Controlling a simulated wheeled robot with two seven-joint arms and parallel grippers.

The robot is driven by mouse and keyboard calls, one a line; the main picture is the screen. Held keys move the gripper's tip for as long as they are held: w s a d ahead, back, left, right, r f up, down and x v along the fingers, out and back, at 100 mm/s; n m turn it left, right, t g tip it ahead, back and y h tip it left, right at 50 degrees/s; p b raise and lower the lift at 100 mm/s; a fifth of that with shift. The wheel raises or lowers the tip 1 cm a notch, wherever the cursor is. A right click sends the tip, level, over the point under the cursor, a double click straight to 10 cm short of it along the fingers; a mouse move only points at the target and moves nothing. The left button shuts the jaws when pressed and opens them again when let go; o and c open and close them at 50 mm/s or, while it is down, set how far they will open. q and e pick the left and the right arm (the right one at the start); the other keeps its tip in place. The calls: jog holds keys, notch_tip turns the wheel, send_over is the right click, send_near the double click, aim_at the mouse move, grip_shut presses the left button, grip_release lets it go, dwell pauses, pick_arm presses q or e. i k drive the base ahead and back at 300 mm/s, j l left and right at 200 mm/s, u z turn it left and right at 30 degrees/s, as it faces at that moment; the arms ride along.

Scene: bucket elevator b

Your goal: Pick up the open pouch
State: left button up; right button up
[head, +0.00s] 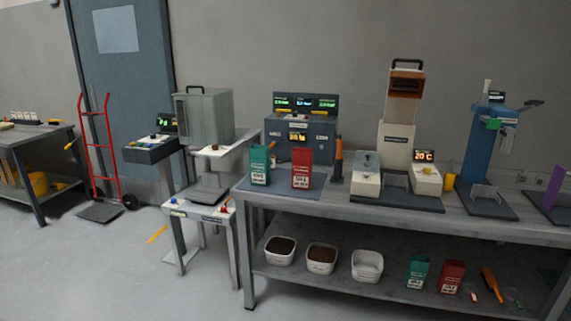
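A teal pouch (260,165) and a red pouch (302,168) stand upright side by side on a dark mat (281,187) at the left end of the workbench. Another teal pouch (417,271) and another red pouch (452,276) stand on the bench's lower shelf. All carry pale labels. At this size I cannot tell for certain which pouch is open. Neither of my grippers is in view.
The workbench (400,213) holds a blue-grey console (300,135), a cream machine (396,135) and a blue stand (481,155). A weighing stand (205,190) is left of it. White tubs (322,258) sit on the shelf. Floor at front left is clear.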

aim_at(302, 158)
jog(key=i+u, duration=0.45)
jog(key=i, duration=0.85)
